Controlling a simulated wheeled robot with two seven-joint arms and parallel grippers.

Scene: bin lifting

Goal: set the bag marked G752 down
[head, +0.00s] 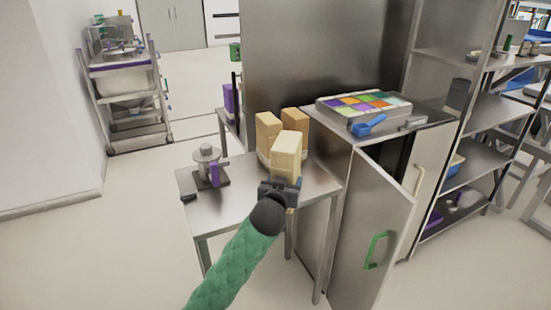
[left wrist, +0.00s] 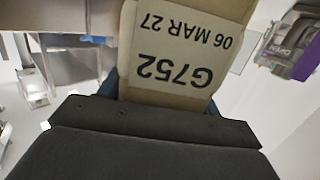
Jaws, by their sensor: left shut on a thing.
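The bag marked G752 (head: 286,152) is a tan, upright block-shaped bag in the head view. My left gripper (head: 279,188) is shut on its lower part, over or near the front of the small steel table (head: 239,190). In the left wrist view the bag (left wrist: 172,60) fills the top middle, and its label reads G752 and 06 MAR 27, upside down. The gripper's dark body (left wrist: 155,130) covers the lower part of that view. I cannot tell whether the bag touches the table. My right gripper is in neither view.
Two similar tan bags (head: 267,131) (head: 295,122) stand behind the held one. A metal device with a purple handle (head: 208,166) stands at the table's left. A cabinet with an open door (head: 370,225) is on the right, carrying a tray of coloured compartments (head: 345,108) and a blue scoop (head: 367,126).

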